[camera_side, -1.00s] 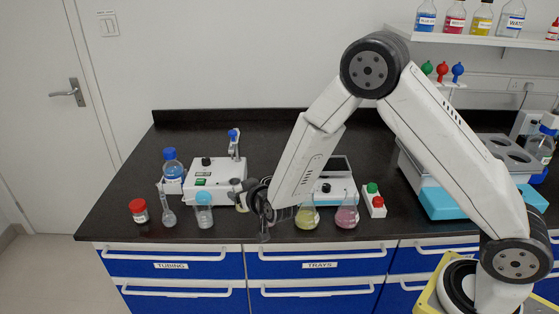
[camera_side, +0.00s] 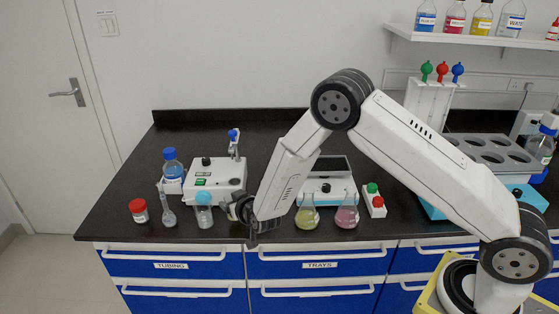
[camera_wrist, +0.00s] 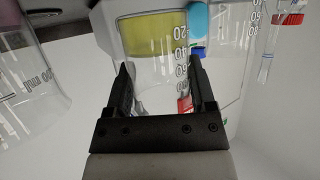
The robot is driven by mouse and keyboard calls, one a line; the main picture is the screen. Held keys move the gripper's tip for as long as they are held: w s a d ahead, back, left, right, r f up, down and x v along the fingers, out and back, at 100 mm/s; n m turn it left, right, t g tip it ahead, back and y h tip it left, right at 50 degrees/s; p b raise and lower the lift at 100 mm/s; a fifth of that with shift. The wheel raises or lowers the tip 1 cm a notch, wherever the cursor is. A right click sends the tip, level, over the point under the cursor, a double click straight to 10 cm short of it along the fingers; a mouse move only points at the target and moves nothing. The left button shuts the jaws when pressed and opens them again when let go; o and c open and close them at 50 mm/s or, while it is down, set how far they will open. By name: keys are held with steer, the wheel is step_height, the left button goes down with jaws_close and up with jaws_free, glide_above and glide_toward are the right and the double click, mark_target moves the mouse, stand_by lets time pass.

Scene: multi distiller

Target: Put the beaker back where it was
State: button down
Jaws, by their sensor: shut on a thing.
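My gripper (camera_side: 252,232) is low at the front of the bench, left of the yellow flask, in the side view. In the wrist view its two black fingers (camera_wrist: 160,68) are shut on a clear glass beaker (camera_wrist: 150,75) with white graduation marks. A yellow patch shows in or through the beaker's glass; I cannot tell which. In the side view I cannot make out the beaker clearly at the dark gripper, nor whether it touches the bench.
The yellow flask (camera_side: 307,217) and pink flask (camera_side: 347,216) stand to the gripper's right. A blue-capped container (camera_side: 204,215), a clear flask (camera_side: 168,213) and a red-capped jar (camera_side: 139,211) stand to the left. A white device (camera_side: 215,182) is behind. The black bench (camera_side: 110,210) is free at far left.

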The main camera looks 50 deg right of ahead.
steer(key=shift+f, duration=1.15)
steer(key=shift+f, duration=0.1)
jaws_free()
steer(key=v, duration=1.2)
steer(key=shift+r, duration=0.25)
